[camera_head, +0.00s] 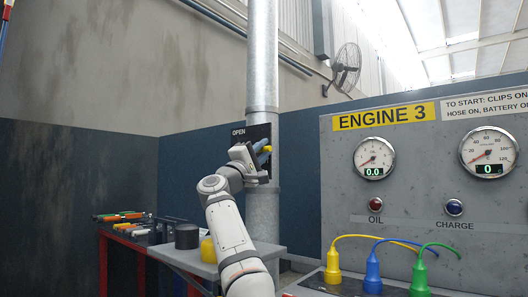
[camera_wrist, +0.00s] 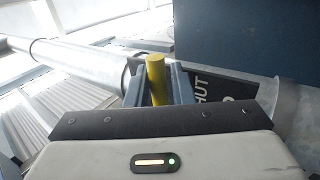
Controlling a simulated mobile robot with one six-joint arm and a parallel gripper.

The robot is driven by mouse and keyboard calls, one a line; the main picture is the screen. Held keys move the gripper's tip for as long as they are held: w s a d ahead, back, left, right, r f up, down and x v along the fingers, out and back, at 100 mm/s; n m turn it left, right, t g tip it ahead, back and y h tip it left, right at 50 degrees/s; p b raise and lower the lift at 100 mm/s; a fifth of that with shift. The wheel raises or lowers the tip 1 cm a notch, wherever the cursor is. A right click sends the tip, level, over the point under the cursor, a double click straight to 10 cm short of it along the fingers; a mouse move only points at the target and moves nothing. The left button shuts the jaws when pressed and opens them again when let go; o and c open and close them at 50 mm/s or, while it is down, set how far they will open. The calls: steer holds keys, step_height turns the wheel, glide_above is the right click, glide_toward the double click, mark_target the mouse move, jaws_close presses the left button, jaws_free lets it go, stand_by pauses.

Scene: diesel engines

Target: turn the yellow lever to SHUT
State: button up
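The yellow lever (camera_head: 267,149) sits on a dark plate (camera_head: 262,131) fixed to the grey vertical pipe. The plate reads OPEN at its top in the head view; its lower part is hidden behind my gripper. In the wrist view the lever (camera_wrist: 156,80) stands between my two fingers, which fill the space on both sides of it. The letters HUT show on the plate (camera_wrist: 225,86) to the right of the fingers; the first letter is hidden. My gripper (camera_head: 262,150) is at the plate and appears shut on the lever (camera_wrist: 157,88).
The pipe (camera_head: 262,60) rises behind the plate. A grey bench (camera_head: 195,262) with a black cylinder (camera_head: 187,236) and a yellow object (camera_head: 208,249) stands below. At right is the ENGINE 3 panel (camera_head: 430,190) with gauges; yellow, blue and green plugs (camera_head: 372,272) stand before it.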

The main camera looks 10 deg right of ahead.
steer(key=b+v, duration=0.6)
steer(key=v, duration=0.2)
steer(key=shift+d+r, duration=0.1)
stand_by(0.4)
